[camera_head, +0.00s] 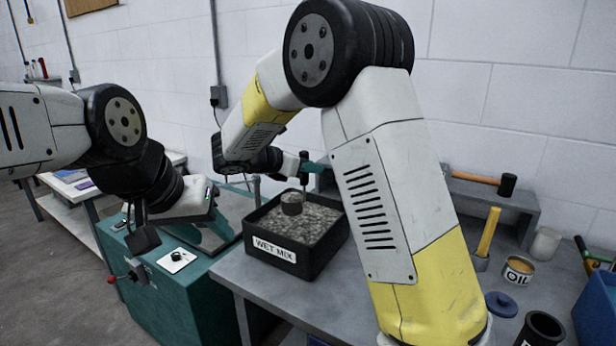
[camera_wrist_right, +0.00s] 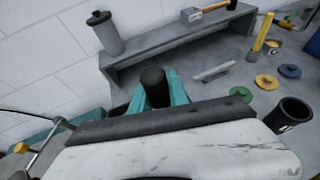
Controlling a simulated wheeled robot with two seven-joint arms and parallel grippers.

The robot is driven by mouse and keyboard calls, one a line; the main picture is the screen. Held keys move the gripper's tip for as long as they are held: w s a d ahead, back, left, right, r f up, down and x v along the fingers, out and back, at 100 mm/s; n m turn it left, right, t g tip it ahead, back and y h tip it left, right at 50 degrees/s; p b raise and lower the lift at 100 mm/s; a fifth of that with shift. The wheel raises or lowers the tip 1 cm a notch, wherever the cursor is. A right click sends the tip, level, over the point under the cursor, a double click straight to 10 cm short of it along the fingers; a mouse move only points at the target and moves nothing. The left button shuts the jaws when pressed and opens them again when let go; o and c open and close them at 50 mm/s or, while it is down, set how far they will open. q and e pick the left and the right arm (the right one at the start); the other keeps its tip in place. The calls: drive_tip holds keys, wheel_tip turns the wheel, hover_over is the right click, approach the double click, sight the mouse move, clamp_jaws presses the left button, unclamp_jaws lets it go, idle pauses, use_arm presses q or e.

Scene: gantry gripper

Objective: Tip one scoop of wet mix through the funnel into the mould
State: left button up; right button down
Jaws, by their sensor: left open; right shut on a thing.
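The black tub labelled WET MIX (camera_head: 272,250) stands on the grey bench and holds grey, lumpy mix (camera_head: 318,222). My right gripper (camera_head: 305,167) is shut on the upright dark handle of the scoop (camera_head: 292,203). The scoop's round cup is over or in the mix; I cannot tell whether it touches. In the right wrist view the teal fingers (camera_wrist_right: 160,95) close around the dark handle top (camera_wrist_right: 153,80); the cup is hidden. My left gripper (camera_head: 140,228) is open and seems empty above the teal cabinet's edge. I cannot clearly make out the funnel or mould.
A teal cabinet (camera_head: 165,300) stands left of the bench. A hammer (camera_head: 480,180) lies on a grey shelf behind. The oil tin (camera_head: 517,271), a blue lid (camera_head: 501,304) and a black cup (camera_head: 541,328) stand at the right. My right arm hides the bench's middle.

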drive_tip(key=w+d+r, duration=0.2)
drive_tip(key=w+r, duration=0.1)
drive_tip(key=r, duration=0.2)
idle(0.4)
drive_tip(key=shift+a, duration=0.1)
idle(0.4)
